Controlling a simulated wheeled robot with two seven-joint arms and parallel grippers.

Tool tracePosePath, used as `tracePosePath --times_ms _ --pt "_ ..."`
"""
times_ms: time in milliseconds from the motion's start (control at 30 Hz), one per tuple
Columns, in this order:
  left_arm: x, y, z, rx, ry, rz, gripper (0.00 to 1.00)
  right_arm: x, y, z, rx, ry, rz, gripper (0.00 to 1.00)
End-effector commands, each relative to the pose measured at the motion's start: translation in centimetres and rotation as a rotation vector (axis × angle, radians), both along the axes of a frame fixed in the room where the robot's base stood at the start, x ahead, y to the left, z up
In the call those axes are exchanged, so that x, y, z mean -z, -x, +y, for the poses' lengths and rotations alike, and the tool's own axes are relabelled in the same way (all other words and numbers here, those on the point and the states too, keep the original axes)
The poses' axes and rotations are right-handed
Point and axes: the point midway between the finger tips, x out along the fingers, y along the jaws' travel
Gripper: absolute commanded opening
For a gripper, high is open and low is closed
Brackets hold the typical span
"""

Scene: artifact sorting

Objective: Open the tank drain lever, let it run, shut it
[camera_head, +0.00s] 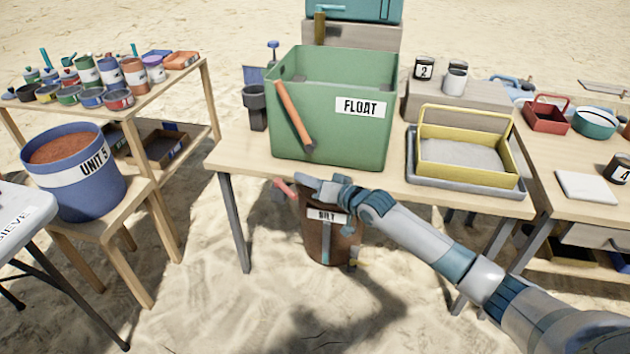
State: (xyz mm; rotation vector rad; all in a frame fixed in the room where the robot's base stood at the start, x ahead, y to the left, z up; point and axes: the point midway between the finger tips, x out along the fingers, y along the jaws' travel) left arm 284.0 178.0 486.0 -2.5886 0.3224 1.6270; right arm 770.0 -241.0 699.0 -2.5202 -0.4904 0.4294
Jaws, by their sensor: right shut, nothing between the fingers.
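The green tank (345,75) labelled FLOAT stands open-topped on the middle table. An orange bar (292,115) with a dark lower end slants across its front left. A small reddish piece (283,187) shows below the table's front edge, beside my right gripper; I cannot tell which of these is the drain lever. My right gripper (302,181) is shut and empty, low in front of the tank, over a brown bucket (318,245) labelled SILT. The arm hides part of the bucket, and I cannot tell whether the fingers touch the reddish piece. My left gripper is not in view.
A yellow sieve frame (480,175) sits in a grey tray right of the tank. A dark cup (255,106) stands left of it. A blue UNIT 5 bucket (75,190) is on a stool at left. Sand between the stool and table is clear.

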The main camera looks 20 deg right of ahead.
Motion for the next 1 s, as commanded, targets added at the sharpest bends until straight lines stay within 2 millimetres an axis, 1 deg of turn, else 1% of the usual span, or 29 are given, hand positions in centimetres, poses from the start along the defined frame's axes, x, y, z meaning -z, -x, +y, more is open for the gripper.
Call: tracePosePath --times_ms 33,100,300,767,1000 --pt "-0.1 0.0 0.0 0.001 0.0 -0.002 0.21 0.9 0.3 0.5 -0.001 -0.003 0.005 0.0" --pt "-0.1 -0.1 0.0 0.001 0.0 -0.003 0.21 1.5 0.4 0.8 -0.001 -0.001 0.005 0.0" --pt "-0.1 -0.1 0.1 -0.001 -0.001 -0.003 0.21 2.5 0.6 1.5 0.0 -0.001 0.004 0.0" --pt "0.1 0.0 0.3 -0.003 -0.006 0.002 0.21 2.7 0.7 1.6 0.001 0.0 0.003 0.0" --pt "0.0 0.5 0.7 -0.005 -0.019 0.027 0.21 2.6 0.8 1.7 0.009 -0.002 0.004 0.0"
